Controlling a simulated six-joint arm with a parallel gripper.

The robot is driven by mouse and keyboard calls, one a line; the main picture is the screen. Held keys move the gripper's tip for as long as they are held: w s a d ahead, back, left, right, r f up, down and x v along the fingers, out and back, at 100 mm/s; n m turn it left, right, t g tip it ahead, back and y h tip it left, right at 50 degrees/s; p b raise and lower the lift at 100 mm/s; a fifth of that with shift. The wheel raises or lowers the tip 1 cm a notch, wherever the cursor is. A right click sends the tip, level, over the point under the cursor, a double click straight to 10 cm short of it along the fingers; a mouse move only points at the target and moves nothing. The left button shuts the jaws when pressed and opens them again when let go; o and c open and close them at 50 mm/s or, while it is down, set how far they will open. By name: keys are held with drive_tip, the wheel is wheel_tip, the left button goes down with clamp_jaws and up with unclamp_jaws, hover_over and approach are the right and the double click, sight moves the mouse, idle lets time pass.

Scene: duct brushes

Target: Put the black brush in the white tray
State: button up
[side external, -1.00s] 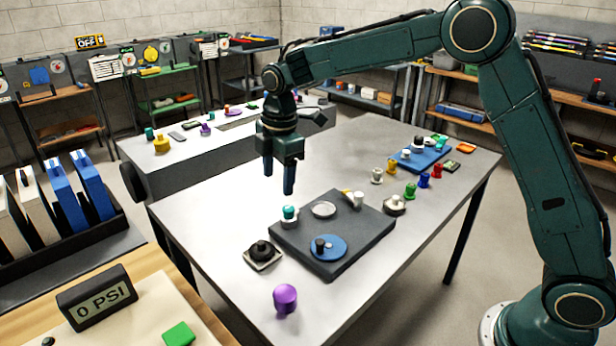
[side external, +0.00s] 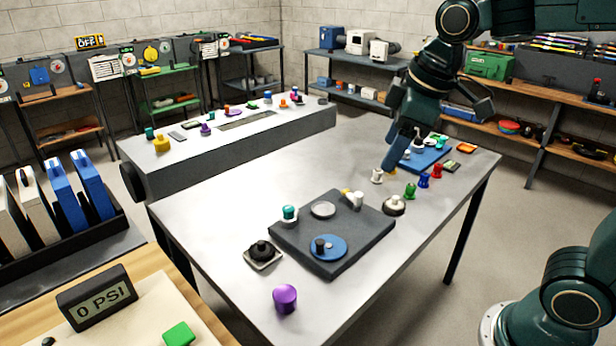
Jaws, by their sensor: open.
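Several brush-like pieces are in view, and I cannot tell for sure which is the black brush. A black round piece (side external: 262,248) sits on a small pale square tray (side external: 277,259) at the near left of the table. A black cylinder (side external: 320,245) stands on a blue round dish (side external: 333,255) on the dark grey board. A pale round dish (side external: 323,209), empty, lies on the same board; which one is the white tray is unclear. My gripper (side external: 399,152) is open at the table's far right, by the yellow piece, hiding part of the blue mat behind.
The dark grey board (side external: 290,236) also carries a teal-topped piece (side external: 289,212) and a white piece (side external: 358,199). Red (side external: 424,180), green (side external: 410,191) and blue (side external: 437,171) pieces stand right of my gripper. A purple piece (side external: 285,298) stands at the front. The table's left middle is clear.

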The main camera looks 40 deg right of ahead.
drive_tip(key=s+d+f+m+t, duration=0.1)
drive_tip(key=s+m, duration=0.5)
drive_tip(key=s, duration=0.7)
drive_tip(key=shift+d+f+t, duration=0.3)
drive_tip(key=shift+d+f, duration=0.15)
drive_tip(key=shift+f, duration=0.65)
